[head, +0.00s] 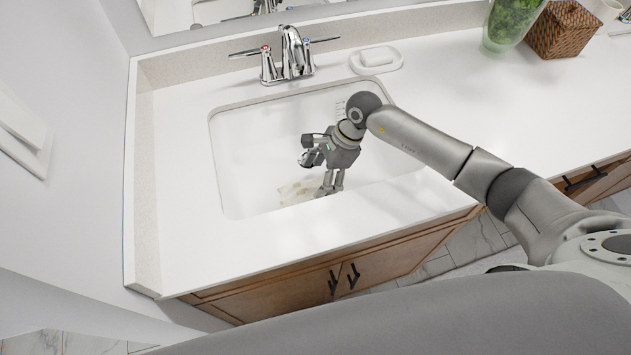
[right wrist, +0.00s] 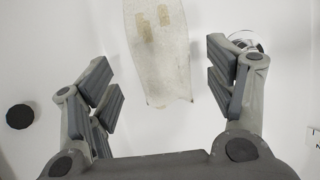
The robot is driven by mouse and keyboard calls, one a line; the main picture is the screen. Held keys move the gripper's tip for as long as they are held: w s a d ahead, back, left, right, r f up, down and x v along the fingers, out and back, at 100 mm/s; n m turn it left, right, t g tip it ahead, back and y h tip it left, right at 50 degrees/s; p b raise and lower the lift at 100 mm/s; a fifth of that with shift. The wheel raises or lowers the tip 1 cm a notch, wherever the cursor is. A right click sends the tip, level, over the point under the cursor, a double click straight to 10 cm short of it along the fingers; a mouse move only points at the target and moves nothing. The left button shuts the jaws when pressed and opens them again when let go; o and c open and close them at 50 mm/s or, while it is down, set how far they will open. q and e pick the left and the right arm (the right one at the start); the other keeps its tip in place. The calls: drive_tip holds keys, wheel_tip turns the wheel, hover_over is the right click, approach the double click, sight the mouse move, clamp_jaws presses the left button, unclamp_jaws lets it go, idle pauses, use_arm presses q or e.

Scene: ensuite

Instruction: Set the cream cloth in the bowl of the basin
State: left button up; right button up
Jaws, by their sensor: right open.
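The cream cloth (head: 298,190) lies in the bowl of the white basin (head: 240,150), near its front side. In the right wrist view the cloth (right wrist: 158,50) is a pale strip with two tan patches, flat on the white surface. My right gripper (head: 316,172) reaches down into the basin, and its arm comes in from the right. Its fingers are open and apart in the right wrist view (right wrist: 162,85), with the cloth beyond and between them, not gripped. Part of the cloth is hidden behind the gripper in the head view. My left gripper is not in view.
A chrome faucet (head: 290,58) stands behind the basin. A soap dish (head: 376,62) with soap sits to its right. A green glass vase (head: 510,22) and a wicker basket (head: 563,30) stand at the back right. The counter left of the basin is clear.

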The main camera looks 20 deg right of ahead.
drive_tip(key=b+v, duration=0.1)
drive_tip(key=v, duration=0.7)
drive_tip(key=shift+r, duration=0.3)
drive_tip(key=shift+d, duration=0.15)
